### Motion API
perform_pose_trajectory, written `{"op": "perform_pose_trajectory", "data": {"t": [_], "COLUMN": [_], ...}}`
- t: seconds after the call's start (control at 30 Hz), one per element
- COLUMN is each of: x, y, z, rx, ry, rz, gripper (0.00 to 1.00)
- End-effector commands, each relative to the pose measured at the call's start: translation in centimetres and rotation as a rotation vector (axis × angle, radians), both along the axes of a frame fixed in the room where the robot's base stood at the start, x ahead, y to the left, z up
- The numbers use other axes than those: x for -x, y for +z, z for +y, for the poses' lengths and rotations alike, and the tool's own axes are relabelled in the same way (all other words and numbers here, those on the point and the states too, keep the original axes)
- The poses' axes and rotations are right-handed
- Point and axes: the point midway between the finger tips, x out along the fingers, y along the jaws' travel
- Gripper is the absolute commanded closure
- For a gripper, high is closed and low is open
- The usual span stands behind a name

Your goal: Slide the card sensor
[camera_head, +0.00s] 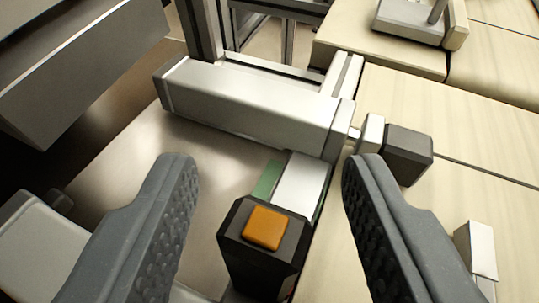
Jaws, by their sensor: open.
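My gripper (268,172) is open, with one dark grey padded finger on each side of the view and nothing held between them. Between the fingers, lower down, stands a black block with an orange square on top (264,228). Directly behind it lies a white flat piece (301,184) beside a green strip (267,180). I cannot tell for certain which of these parts is the card sensor. The fingers appear apart from the block, and the block's lower part runs towards the bottom edge.
A thick silver bar (248,103) crosses behind the white piece. A dark grey knob-like block (408,154) sits right of the bar. A small white block (475,250) is at the lower right. A large dark grey body (75,60) fills the upper left. Pale wooden surface (450,120) lies right.

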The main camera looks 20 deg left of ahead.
Motion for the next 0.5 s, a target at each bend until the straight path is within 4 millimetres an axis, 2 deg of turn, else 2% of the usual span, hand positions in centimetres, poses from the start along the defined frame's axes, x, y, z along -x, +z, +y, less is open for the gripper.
{"op": "perform_pose_trajectory", "data": {"t": [0.33,0.37,0.5], "x": [-0.21,-0.21,-0.22], "y": [-0.16,-0.16,-0.16], "z": [0.10,0.10,0.07], "rx": [0.000,0.000,0.000], "ry": [0.000,0.000,0.000], "rz": [0.001,0.001,0.001], "gripper": [0.55,0.60,0.99]}}
